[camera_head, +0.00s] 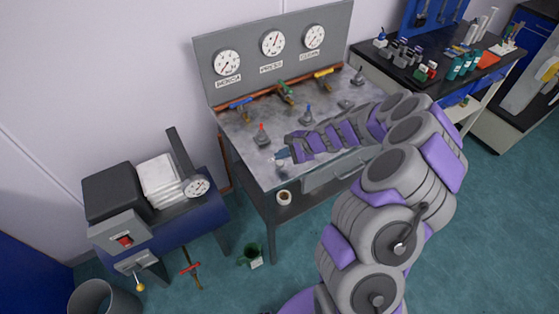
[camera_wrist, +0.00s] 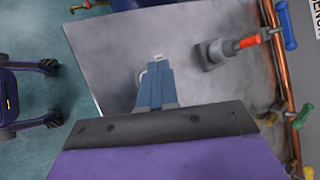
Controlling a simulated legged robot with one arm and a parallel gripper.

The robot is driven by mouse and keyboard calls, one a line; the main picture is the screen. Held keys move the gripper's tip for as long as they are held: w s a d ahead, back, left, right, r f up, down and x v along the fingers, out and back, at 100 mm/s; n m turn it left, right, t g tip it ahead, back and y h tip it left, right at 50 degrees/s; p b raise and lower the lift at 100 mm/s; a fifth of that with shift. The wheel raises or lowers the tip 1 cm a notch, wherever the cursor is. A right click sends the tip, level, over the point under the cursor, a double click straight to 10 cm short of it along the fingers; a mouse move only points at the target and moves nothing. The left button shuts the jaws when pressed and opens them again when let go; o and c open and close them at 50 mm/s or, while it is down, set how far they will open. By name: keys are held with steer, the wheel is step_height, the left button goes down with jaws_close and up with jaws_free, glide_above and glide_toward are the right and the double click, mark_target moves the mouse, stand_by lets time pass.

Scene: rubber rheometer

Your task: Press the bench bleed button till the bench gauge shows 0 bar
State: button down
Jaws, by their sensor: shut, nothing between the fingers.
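The bench gauge (camera_head: 227,64) is the left of three round dials on the grey back panel. Its label reads roughly "BENCH"; its needle is too small to read. My gripper (camera_head: 281,155) is shut and empty, low over the front left part of the grey bench top (camera_head: 235,128). In the wrist view my gripper (camera_wrist: 155,65) points at the bare metal top. A small pale round thing (camera_head: 280,166) shows just by the fingertips; I cannot tell whether it is the bleed button or whether I touch it.
A red-tipped lever on a grey base (camera_head: 262,136) stands close to my gripper; it also shows in the wrist view (camera_wrist: 217,52). Blue (camera_head: 240,103), green and yellow valve handles line the copper pipe behind. A blue machine with its own dial (camera_head: 197,186) stands at left.

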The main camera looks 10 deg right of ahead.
mark_target(282, 163)
step_height(282, 163, up, 5)
steer(key=p, duration=0.4)
stand_by(0.3)
